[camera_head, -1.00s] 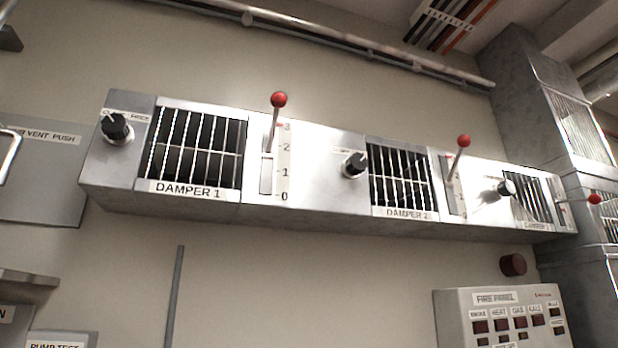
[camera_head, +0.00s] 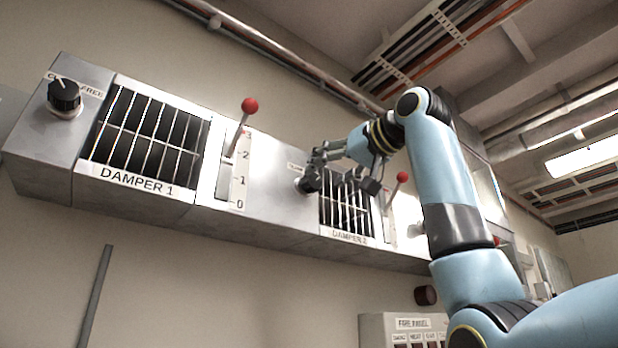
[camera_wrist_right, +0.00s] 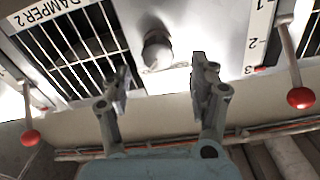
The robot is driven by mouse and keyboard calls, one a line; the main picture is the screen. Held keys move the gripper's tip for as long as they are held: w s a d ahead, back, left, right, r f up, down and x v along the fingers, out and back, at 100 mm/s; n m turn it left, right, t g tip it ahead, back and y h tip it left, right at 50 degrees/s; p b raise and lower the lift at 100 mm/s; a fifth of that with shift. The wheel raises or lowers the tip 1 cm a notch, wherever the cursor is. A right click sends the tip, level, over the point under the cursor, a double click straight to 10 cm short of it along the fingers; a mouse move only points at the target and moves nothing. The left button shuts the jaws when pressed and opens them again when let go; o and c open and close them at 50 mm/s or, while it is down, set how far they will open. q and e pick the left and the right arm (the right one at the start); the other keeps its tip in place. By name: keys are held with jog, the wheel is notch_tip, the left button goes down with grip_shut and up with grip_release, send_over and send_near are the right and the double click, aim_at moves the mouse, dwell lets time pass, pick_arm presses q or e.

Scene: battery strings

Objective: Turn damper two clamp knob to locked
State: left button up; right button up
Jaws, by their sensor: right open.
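The damper two clamp knob (camera_wrist_right: 157,52) is a round knob on the metal panel beside the damper two grille (camera_wrist_right: 65,45) in the right wrist view, which shows the panel upside down. Its pointer direction is too blurred to tell. My right gripper (camera_wrist_right: 160,75) is open and empty. Its two fingers stand apart, with the knob showing in the gap, beyond the fingertips. My left gripper is out of view.
The damper two lever (camera_head: 402,177) has a red ball and stands right of its grille. The damper one lever (camera_head: 249,105) stands left of the knob. The damper one knob (camera_head: 64,95) is at far left. A fire panel (camera_head: 400,325) is below.

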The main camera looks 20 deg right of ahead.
aim_at(316, 180)
jog(key=p+x, duration=0.2)
jog(key=x, duration=0.3)
jog(key=shift+w+d, duration=0.1)
jog(key=shift+w, duration=0.55)
jog(key=c, duration=1.2)
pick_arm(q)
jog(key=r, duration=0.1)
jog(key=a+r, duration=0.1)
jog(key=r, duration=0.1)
